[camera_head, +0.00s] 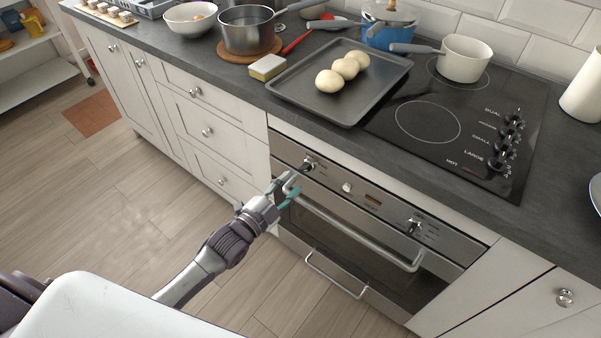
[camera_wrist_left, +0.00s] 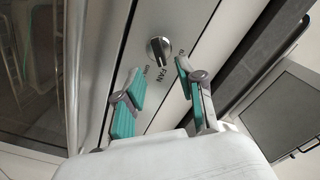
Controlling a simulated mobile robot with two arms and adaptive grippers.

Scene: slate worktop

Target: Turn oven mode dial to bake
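The oven (camera_head: 350,240) is set under the worktop, with a steel control panel. A dark dial (camera_head: 308,163) sits at the panel's left end. It also shows in the wrist view (camera_wrist_left: 158,49), with the word FAN and smaller lettering beside it. I cannot read which mode it points to. My left gripper (camera_head: 285,186) is just in front of the panel's left end, close to this dial. In the wrist view its teal-padded fingers (camera_wrist_left: 159,78) are spread apart with nothing between the pads, and the dial is beyond their tips. My right gripper is in neither view.
A second dark dial (camera_head: 414,227) is at the panel's right, with a small pale knob (camera_head: 347,187) between. The oven door handle (camera_head: 352,230) runs below the panel. A baking tray (camera_head: 350,100) with dough balls and a black hob (camera_head: 425,122) are above. The floor in front is clear.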

